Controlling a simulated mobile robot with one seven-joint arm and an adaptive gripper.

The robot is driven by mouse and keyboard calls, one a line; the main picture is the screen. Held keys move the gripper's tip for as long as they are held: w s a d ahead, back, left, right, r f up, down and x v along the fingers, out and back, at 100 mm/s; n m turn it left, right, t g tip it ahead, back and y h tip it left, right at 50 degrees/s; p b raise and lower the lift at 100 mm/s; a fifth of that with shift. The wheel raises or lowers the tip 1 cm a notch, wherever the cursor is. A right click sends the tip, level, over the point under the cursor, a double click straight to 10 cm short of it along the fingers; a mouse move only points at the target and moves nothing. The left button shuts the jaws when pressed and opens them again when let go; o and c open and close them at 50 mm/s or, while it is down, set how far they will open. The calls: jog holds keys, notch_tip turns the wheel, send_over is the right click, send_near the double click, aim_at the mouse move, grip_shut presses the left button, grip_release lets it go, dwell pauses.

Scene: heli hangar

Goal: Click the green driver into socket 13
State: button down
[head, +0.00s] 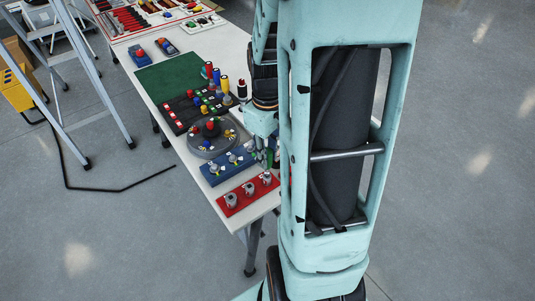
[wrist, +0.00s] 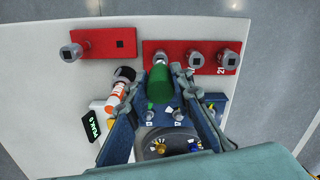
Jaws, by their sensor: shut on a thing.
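In the wrist view my gripper (wrist: 157,76) is shut on the green driver (wrist: 158,88), which sits between the two fingers. The driver's far end lies at a grey socket post (wrist: 160,57) on a red block (wrist: 178,47); I cannot tell whether they touch. That block carries two more grey posts, and the label by the right one seems to read 21. I cannot make out a 13. In the head view my gripper (head: 268,150) is low over the table's near end, partly hidden by my arm, near the red strip (head: 240,205) with three grey posts.
A second red block (wrist: 100,43) with a grey post and a dark square hole is at left in the wrist view. An orange-and-white tool (wrist: 120,90) lies close to the left finger. A blue strip (head: 213,177) and a grey round fixture (head: 205,147) stand behind the red strip.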

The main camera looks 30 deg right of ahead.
jog(key=shift+f+b, duration=0.55)
jog(key=shift+f, duration=0.2)
dwell(0.8)
jog(key=shift+r, duration=0.1)
jog(key=shift+r+p, duration=1)
jog(key=shift+r, duration=0.15)
jog(key=shift+r, duration=0.1)
jog(key=shift+r+p, duration=1.7)
jog(key=shift+r, duration=0.25)
